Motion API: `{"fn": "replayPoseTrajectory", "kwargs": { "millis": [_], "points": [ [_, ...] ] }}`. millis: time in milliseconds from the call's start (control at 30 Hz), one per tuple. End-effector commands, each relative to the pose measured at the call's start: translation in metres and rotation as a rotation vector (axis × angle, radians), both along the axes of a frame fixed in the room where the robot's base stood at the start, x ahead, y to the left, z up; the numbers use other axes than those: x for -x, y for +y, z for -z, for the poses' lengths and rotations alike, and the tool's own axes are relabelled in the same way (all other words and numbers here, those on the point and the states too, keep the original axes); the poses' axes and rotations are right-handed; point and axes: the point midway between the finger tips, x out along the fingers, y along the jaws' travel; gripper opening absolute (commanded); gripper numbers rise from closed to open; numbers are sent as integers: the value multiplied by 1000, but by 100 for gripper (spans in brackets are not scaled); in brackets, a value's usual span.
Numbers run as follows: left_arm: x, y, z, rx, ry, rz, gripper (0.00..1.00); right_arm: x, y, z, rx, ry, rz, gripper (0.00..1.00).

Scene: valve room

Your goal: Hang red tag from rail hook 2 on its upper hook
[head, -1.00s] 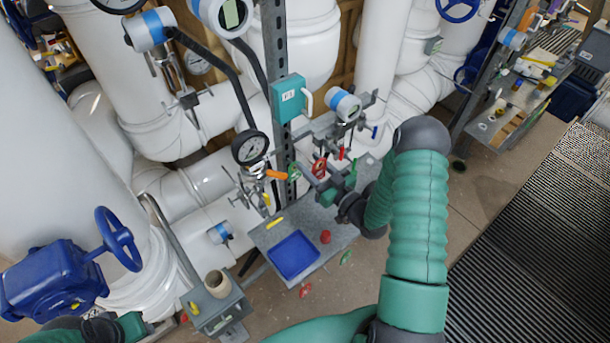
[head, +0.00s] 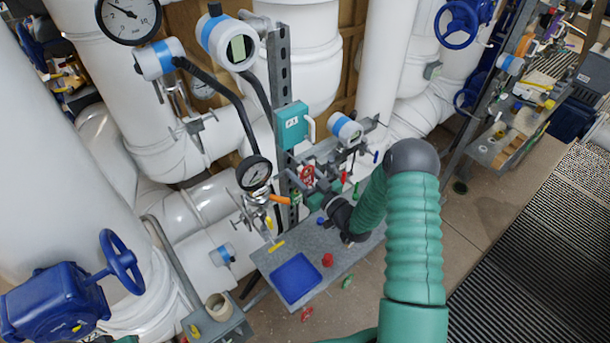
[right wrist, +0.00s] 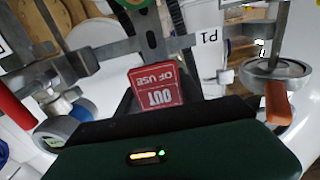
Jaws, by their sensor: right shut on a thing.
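The red tag (right wrist: 156,87), lettered "OUT OF USE", shows upside down in the right wrist view, close above the dark gripper edge. My right gripper (head: 318,192) is shut on it, beside the slotted steel post below the teal box. In the head view the tag (head: 307,174) appears as a small red patch just beyond the gripper. A grey steel rail (head: 350,139) with small fittings runs right of the post; I cannot tell which hook is number 2. The tag's top and any contact with a hook are unclear. My left gripper is not in view.
A gauge (head: 254,173) and orange handle (head: 279,199) are close on the left. Below, a grey shelf (head: 340,257) holds a blue tray (head: 296,278) and a red knob-like piece (head: 327,260).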

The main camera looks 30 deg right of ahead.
Motion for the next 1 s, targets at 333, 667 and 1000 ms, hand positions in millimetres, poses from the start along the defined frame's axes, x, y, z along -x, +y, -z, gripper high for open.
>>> {"fn": "replayPoseTrajectory", "kwargs": {
  "millis": [333,667,1000],
  "points": [
    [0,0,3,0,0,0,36,-5,-1,0,1,-1,0,18],
    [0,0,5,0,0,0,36,-12,0,-2,0,0,1,18],
    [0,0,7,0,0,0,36,-13,0,-1,0,0,1,18]
  ]
}}
